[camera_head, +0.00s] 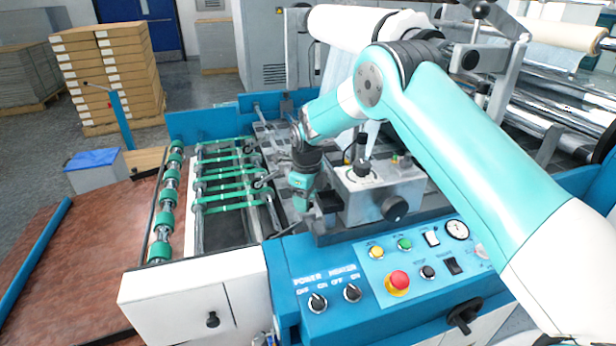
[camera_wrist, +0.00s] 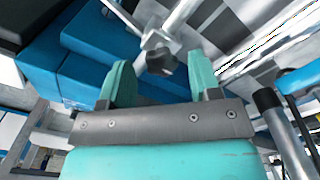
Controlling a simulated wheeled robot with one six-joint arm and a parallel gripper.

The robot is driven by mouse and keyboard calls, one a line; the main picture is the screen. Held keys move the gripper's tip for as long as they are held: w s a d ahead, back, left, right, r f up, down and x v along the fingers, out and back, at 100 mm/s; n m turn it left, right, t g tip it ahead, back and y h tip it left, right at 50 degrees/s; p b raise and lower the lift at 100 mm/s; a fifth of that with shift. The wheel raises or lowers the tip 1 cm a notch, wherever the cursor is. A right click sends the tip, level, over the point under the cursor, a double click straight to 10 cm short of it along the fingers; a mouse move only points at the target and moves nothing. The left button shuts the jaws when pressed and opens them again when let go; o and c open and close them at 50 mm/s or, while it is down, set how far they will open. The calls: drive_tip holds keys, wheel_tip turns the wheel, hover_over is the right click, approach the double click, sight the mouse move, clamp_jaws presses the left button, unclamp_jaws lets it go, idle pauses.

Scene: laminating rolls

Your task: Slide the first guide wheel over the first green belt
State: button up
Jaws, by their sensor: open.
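Several green belts (camera_head: 228,187) run side by side across the conveyor at the left of the machine. A small guide wheel (camera_head: 262,181) seems to sit at the right end of the belts, left of my gripper. Which belt or wheel is the first I cannot tell. My gripper (camera_head: 302,204) points down to the right of the belts, beside the grey metal box. In the wrist view its two teal fingers (camera_wrist: 160,63) are apart, with a dark clamp knob (camera_wrist: 161,60) on a metal rod showing between and beyond them. Whether the fingers touch the knob is unclear. No belt shows there.
The grey metal box (camera_head: 378,196) with a black knob stands right of my gripper. The blue control panel (camera_head: 420,262) with buttons lies in front. Green rollers (camera_head: 168,200) line the conveyor's left side. A white roll (camera_head: 350,28) is behind.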

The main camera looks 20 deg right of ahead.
wheel_tip(320, 180, up, 17)
drive_tip(key=b, duration=0.3)
drive_tip(key=shift+f, duration=0.1)
drive_tip(key=s+a+r+n+y, duration=0.1)
drive_tip(key=s+a+n+y, duration=0.1)
drive_tip(key=s+n, duration=1.5)
drive_tip(key=s+a+r+n+y, duration=0.1)
drive_tip(key=s+a+n+y, duration=0.1)
drive_tip(key=s+n, duration=1.5)
drive_tip(key=s+a, duration=0.1)
drive_tip(key=s, duration=0.4)
drive_tip(key=shift+s, duration=0.2)
drive_tip(key=shift+r, duration=0.15)
